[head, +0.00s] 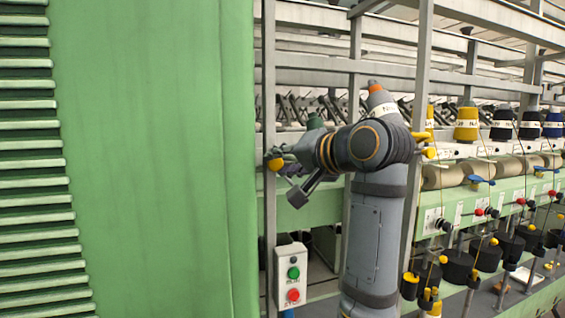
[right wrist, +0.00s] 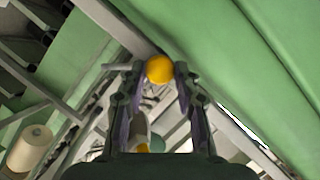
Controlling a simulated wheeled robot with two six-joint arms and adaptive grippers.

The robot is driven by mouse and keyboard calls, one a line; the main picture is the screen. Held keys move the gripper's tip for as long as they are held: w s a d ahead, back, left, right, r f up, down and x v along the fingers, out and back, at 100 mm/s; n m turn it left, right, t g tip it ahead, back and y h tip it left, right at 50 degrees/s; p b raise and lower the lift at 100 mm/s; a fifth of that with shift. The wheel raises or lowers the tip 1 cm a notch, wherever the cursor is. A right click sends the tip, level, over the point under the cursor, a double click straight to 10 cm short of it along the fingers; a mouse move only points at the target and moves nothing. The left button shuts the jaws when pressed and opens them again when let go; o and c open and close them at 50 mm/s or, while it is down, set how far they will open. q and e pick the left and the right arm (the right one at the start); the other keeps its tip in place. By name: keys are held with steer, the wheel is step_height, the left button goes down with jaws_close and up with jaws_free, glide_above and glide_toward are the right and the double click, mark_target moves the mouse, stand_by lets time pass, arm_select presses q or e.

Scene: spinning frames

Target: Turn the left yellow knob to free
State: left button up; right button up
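The left yellow knob (head: 275,164) is by the thin grey post beside the large green panel in the head view. In the right wrist view, this round yellow knob (right wrist: 160,69) lies between the tips of my right gripper (right wrist: 160,76). One finger stands on each side, with little space around the knob; firm contact is not clear. In the head view my right gripper (head: 284,160) points left at the knob, and its fingers partly overlap. Another yellow knob (head: 430,152) is by the post right of my arm. My left gripper is not in view.
A box with green and red buttons (head: 292,276) stands below my right gripper. The green panel (head: 150,150) fills the left side. Grey posts (head: 268,90) and rails are close to my arm. Yarn bobbins (head: 467,122) and spindles line the right.

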jaws_close()
steer(key=shift+m, duration=0.3)
steer(key=shift+d+f+m+y+p, duration=0.1)
steer(key=shift+m+y+p, duration=0.55)
steer(key=shift+m, duration=0.35)
steer(key=m, duration=0.1)
steer(key=m+t+y, duration=0.1)
steer(key=m+p, duration=0.1)
steer(key=m, duration=0.1)
steer(key=shift+f+y, duration=0.25)
steer(key=o, duration=0.6)
jaws_free()
steer(key=shift+o, duration=0.2)
